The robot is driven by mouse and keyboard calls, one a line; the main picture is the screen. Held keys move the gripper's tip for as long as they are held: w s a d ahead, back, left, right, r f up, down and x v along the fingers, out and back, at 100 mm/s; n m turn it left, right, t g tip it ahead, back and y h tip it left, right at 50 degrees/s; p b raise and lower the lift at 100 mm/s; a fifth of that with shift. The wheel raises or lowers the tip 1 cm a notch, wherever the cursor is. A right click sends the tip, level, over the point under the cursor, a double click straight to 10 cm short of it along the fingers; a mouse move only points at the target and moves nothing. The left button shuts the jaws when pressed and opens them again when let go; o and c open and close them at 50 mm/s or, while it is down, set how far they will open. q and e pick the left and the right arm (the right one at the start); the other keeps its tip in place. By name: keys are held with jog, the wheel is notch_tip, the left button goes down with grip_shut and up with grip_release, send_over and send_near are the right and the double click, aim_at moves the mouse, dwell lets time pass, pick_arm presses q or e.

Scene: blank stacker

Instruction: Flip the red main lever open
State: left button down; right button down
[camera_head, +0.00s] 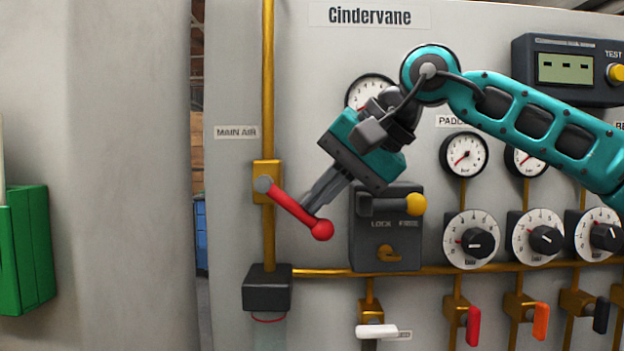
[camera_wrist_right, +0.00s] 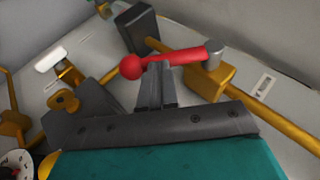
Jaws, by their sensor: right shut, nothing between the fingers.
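In the right wrist view the lever (camera_wrist_right: 178,58) lies across just beyond the closed fingertips (camera_wrist_right: 157,66). Whether they touch it I cannot tell for certain. My left gripper is not in view.
A dark lock box (camera_head: 385,262) with a yellow-knobbed handle stands right of the lever. A brass pipe (camera_head: 268,70) runs vertically through the valve to a black block (camera_head: 267,293). Gauges, dials and small coloured levers (camera_head: 473,325) fill the right. A green box (camera_head: 25,250) stands at left.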

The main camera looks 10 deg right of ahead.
pick_arm(q)
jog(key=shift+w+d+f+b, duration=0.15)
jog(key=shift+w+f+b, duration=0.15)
jog(key=shift+b, duration=0.25)
pick_arm(e)
jog(key=shift+f+y, duration=0.45)
jog(key=shift+y, duration=0.05)
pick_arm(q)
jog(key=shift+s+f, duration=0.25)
pick_arm(e)
jog(key=shift+a+r, duration=0.1)
jog(key=shift+r, duration=0.1)
